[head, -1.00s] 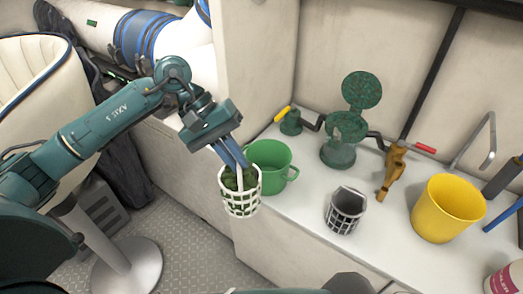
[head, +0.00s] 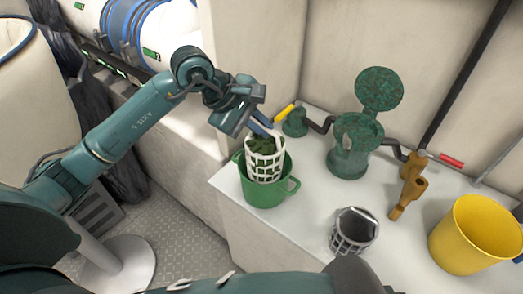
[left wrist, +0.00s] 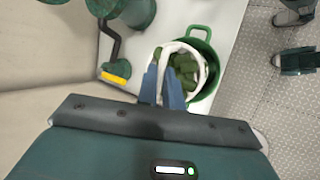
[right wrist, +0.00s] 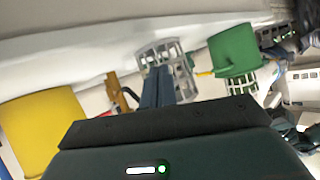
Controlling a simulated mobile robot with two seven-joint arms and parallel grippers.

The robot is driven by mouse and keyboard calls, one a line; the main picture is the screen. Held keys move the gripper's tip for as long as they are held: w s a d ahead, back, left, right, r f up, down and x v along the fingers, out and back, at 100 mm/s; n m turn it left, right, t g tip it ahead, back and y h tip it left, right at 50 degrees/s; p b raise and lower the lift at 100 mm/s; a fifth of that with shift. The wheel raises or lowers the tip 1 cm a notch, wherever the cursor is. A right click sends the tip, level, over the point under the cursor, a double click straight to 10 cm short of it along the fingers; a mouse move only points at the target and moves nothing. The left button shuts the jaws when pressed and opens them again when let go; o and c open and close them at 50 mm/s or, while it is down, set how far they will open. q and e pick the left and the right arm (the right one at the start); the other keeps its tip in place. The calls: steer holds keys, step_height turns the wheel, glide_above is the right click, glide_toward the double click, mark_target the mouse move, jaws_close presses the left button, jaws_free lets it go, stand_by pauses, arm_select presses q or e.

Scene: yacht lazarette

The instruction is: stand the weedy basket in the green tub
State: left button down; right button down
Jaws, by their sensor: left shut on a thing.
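The weedy basket (head: 263,163) is a white mesh basket full of dark green weed. My left gripper (head: 274,130) is shut on its rim. The basket is upright at the mouth of the green tub (head: 266,196), with its top above the tub's rim. In the left wrist view the basket (left wrist: 186,70) lies within the tub's outline (left wrist: 208,45). The right wrist view, upside down, shows the basket (right wrist: 240,85) standing out of the tub (right wrist: 234,50). Whether its base touches the tub's floor is hidden. My right gripper (right wrist: 158,87) looks shut and empty.
A grey mesh basket (head: 354,231) stands on the white counter (head: 310,222) right of the tub. Behind are a green strainer with its lid up (head: 355,145), a bronze valve (head: 408,188) and a yellow-handled valve (head: 293,120). A yellow bucket (head: 470,236) stands at right.

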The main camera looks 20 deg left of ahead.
mark_target(261, 152)
arm_select(q)
steer(key=shift+f, duration=4.1)
steer(key=c, duration=1.5)
jaws_free()
steer(key=shift+c, duration=0.2)
